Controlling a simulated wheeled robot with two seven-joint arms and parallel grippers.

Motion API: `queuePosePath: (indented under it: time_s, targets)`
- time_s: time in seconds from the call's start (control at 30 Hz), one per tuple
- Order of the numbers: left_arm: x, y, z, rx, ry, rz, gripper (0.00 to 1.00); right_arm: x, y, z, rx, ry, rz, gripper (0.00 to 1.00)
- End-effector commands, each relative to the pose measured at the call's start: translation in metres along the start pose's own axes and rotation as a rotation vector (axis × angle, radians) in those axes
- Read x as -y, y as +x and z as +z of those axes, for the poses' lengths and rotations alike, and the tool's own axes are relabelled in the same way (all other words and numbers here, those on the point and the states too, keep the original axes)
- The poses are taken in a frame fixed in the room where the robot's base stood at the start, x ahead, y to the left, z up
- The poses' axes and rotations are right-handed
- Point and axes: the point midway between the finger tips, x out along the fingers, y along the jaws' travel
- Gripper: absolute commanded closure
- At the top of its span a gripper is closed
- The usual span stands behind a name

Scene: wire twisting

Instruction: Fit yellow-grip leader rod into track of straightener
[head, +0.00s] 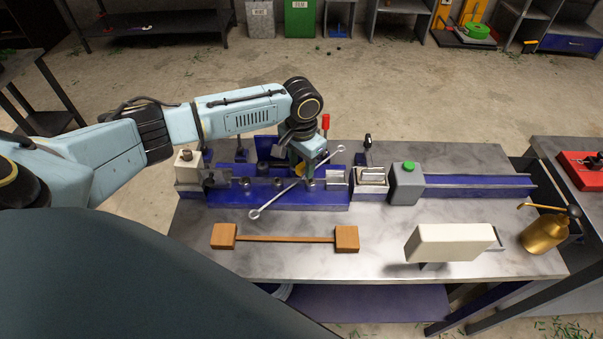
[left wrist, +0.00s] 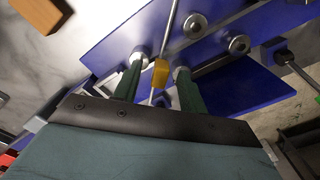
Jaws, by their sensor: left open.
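The leader rod (head: 273,199) is a thin metal rod with a ring at each end. It lies diagonally across the blue straightener (head: 225,197), its near-left end sticking out past the front edge. Its yellow grip (head: 299,170) is partly hidden by my left gripper (head: 304,176) in the head view. In the left wrist view, my left gripper (left wrist: 160,64) is open, with the yellow grip (left wrist: 160,73) between its two green fingers and a visible gap beside it. The straightener's round rollers (left wrist: 239,44) show beside the rod. I cannot tell whether the rod touches the track. My right gripper is out of view.
A wooden piece with two end blocks (head: 347,238) lies in front of the straightener. A cream box (head: 447,243) and a brass oil can (head: 544,234) stand at the right. A grey block with a green knob (head: 407,186) sits on the blue rail. Upright levers (head: 326,124) rise behind.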

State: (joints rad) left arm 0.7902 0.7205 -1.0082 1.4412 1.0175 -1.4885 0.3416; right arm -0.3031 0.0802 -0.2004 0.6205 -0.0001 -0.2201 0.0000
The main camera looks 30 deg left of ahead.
Motion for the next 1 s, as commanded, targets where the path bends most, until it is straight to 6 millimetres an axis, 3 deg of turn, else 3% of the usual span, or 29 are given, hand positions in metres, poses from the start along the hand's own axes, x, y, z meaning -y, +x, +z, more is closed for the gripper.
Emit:
queuePosePath:
  time_s: [0.07,0.37,0.73,1.0]
  targets:
    - [0.000,0.000,0.000,0.000,0.000,0.000,0.59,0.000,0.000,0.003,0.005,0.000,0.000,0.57]
    - [0.000,0.000,0.000,0.000,0.000,0.000,0.99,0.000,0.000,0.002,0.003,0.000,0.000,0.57]
    - [0.000,-0.007,-0.001,-0.001,-0.001,0.000,1.00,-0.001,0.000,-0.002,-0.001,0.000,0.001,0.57]
    - [0.000,-0.057,-0.001,-0.005,0.000,0.000,1.00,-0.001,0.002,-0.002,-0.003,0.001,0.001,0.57]
